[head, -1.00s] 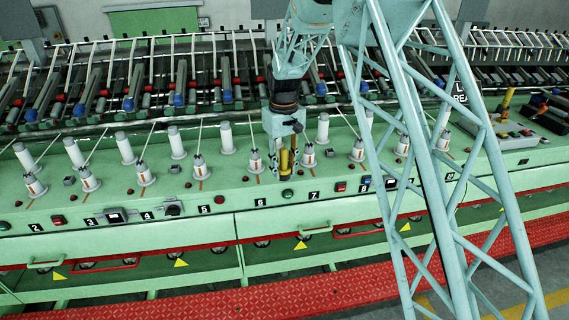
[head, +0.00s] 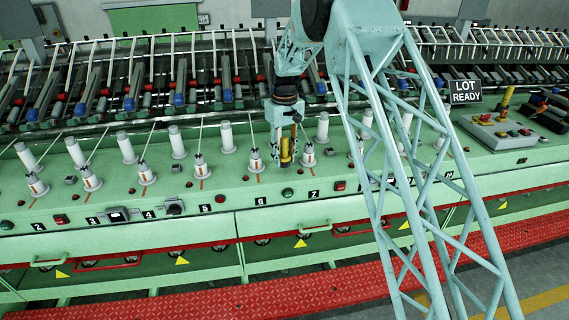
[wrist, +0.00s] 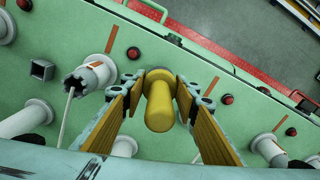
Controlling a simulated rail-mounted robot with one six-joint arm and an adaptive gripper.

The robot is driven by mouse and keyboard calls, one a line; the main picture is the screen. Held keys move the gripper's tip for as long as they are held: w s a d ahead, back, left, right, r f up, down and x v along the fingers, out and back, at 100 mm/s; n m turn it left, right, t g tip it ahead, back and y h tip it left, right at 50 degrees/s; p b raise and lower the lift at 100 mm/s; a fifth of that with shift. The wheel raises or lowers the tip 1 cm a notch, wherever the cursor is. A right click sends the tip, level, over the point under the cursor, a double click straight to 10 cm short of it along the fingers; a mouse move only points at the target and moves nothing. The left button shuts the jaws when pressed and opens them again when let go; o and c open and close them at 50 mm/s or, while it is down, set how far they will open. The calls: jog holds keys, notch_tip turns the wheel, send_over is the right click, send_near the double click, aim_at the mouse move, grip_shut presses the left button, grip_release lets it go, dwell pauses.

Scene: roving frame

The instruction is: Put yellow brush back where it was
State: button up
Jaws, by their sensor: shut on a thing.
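My gripper (head: 287,163) hangs over the green machine deck, between spindles above the labels 6 and 7. Its fingers are shut on the yellow brush (head: 285,149). In the wrist view the brush (wrist: 159,108) is a rounded yellow cylinder between the two yellow-lined fingers of my gripper (wrist: 159,76). Its far end is hidden, and I cannot tell whether it touches the deck.
White bobbins (head: 227,137) on spindles stand in rows on both sides of my gripper. Red buttons (wrist: 133,53) dot the deck.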

aim_at(285, 137)
jog(key=shift+w, duration=0.15)
jog(key=shift+w, duration=0.2)
jog(key=shift+f+p, duration=0.45)
jog(key=shift+f, duration=1.3)
jog(key=shift+f, duration=0.15)
jog(key=o, duration=1.1)
jog(key=shift+c, duration=0.2)
jog(key=shift+r+b, duration=0.6)
jog(key=shift+r, duration=5.55)
